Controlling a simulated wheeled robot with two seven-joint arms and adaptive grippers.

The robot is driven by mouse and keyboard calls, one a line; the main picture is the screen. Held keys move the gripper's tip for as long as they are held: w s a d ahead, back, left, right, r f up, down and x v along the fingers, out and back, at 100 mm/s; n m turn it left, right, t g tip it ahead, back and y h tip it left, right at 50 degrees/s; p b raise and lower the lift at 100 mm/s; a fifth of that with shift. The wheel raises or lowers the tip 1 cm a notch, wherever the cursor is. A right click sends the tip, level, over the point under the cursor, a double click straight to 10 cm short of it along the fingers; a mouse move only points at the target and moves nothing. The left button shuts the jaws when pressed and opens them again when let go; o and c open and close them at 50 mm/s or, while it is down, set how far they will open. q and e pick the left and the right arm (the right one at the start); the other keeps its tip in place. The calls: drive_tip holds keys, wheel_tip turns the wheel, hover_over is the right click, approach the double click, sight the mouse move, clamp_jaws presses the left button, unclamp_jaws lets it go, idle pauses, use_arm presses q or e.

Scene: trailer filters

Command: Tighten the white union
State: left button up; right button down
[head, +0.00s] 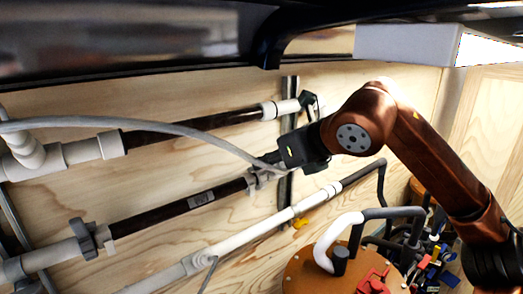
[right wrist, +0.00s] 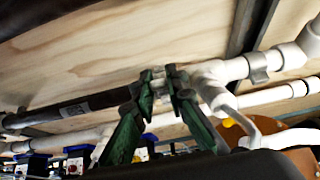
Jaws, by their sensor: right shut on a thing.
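The white union (head: 259,181) is at the right end of the middle dark pipe (head: 180,206), along the plywood wall. My right gripper (head: 265,171) reaches it from the upper right and partly hides it. In the right wrist view, the green fingers of this gripper (right wrist: 166,88) are closed around the pale fitting (right wrist: 159,78), one finger on each side. My left gripper is not in view.
A grey hose (head: 170,128) crosses in front of the pipes. A grey winged fitting (head: 83,238) sits on the same line at left. A white pipe (head: 250,233) runs below. An orange round lid (head: 310,272) with hoses stands at lower right.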

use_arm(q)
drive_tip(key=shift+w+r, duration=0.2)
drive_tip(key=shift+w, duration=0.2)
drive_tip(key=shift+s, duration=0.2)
use_arm(e)
drive_tip(key=shift+w, duration=0.1)
drive_tip(key=c, duration=1.9)
unclamp_jaws()
drive_tip(key=shift+c, duration=0.2)
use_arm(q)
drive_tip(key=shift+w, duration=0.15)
use_arm(e)
drive_tip(key=s+d+r, duration=0.1)
drive_tip(key=s+d, duration=0.7)
drive_tip(key=s, duration=0.3)
drive_tip(key=shift+s+d+r, duration=0.3)
drive_tip(key=shift+s+r, duration=0.05)
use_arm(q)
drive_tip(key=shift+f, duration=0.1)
use_arm(e)
drive_tip(key=shift+a, duration=0.1)
